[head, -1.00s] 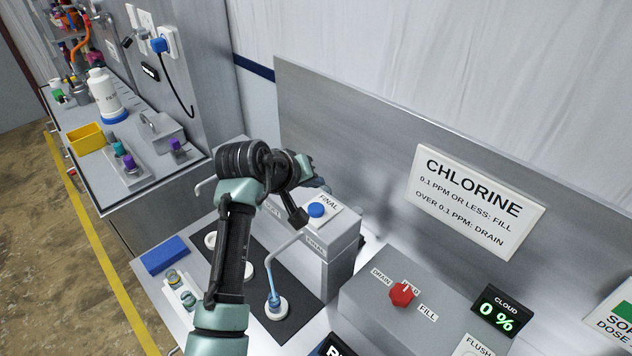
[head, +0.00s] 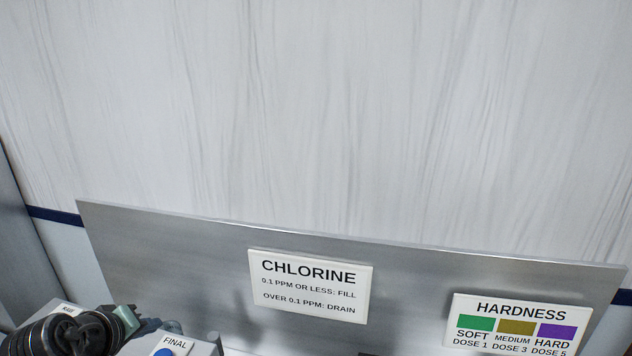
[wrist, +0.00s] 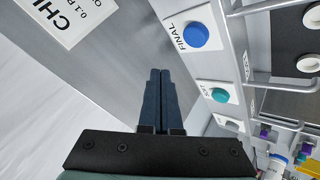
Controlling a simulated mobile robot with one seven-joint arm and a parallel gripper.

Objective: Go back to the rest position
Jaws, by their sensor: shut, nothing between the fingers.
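My gripper (wrist: 160,98) is shut and empty in the wrist view, its two dark fingers pressed together. The grey back panel of the station is behind it. A box with a blue button (wrist: 196,35) labelled FINAL is to the right of the fingers, apart from them. A teal button (wrist: 219,95) is further along the same box. In the head view, part of my arm shows at the lower left corner, beside the FINAL button (head: 163,352); the fingertips cannot be made out there.
The CHLORINE sign (head: 310,285) and the HARDNESS sign (head: 516,325) hang on the metal back panel (head: 180,245). Thin metal spouts (wrist: 262,6) stick out near the button box. Purple-capped bottles (wrist: 265,133) stand beyond it. The pale wall (head: 320,110) fills most of the head view.

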